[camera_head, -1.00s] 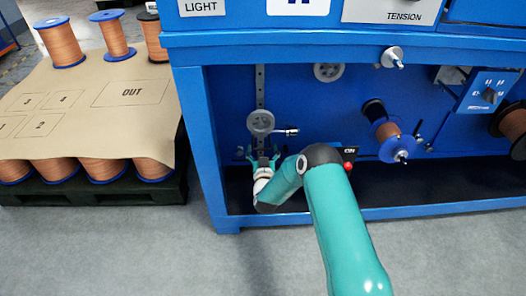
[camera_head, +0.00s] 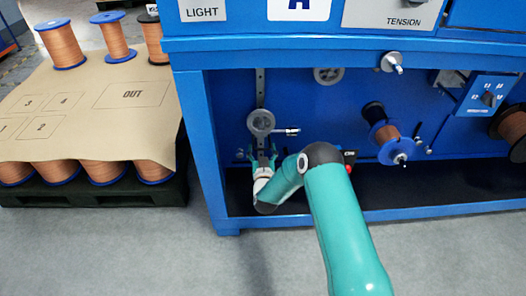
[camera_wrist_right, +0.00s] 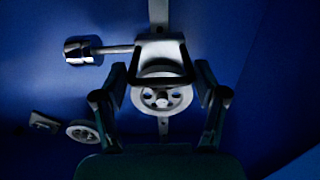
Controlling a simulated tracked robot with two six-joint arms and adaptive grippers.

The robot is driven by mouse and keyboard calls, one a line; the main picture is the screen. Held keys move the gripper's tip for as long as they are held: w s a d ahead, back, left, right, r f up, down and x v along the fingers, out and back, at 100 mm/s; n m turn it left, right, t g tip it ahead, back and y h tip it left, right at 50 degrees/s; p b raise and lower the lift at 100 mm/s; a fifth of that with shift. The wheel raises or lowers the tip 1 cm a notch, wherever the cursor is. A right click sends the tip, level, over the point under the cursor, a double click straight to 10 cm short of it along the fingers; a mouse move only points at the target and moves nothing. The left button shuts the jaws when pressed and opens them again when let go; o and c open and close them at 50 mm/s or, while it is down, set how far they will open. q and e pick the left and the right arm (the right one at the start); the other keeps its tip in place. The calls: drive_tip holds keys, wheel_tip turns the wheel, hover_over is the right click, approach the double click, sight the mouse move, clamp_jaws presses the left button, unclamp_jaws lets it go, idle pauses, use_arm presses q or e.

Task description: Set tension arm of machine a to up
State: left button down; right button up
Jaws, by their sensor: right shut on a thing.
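Machine A (camera_head: 300,6) is a blue cabinet with an open lower bay. On the bay's back wall, at the left, a grey pulley (camera_head: 261,122) of the tension arm sits low on a vertical slotted rail (camera_head: 260,85). A short rod with a metal knob (camera_head: 290,131) sticks out to its right. My right gripper (camera_head: 262,160) is just below the pulley, shut on the tension arm. In the right wrist view, my right gripper (camera_wrist_right: 160,80) has a finger on each side of the grey arm block (camera_wrist_right: 160,48) and pulley wheel (camera_wrist_right: 162,99). My left gripper is out of view.
A copper spool (camera_head: 388,135) and a small selector panel (camera_head: 487,94) are further right in the bay. The bay's left post (camera_head: 205,150) stands close to my right gripper. A pallet with spools under a brown sheet (camera_head: 90,110) is at the left.

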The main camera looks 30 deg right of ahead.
wheel_tip(320, 180, up, 19)
drive_tip(key=p, duration=0.7)
drive_tip(key=shift+d, duration=0.45)
drive_tip(key=o, duration=1.3)
drive_tip(key=shift+f, duration=0.1)
drive_tip(key=shift+o, duration=0.5)
drive_tip(key=shift+a+f, duration=0.1)
drive_tip(key=shift+a, duration=0.15)
drive_tip(key=shift+f, duration=0.1)
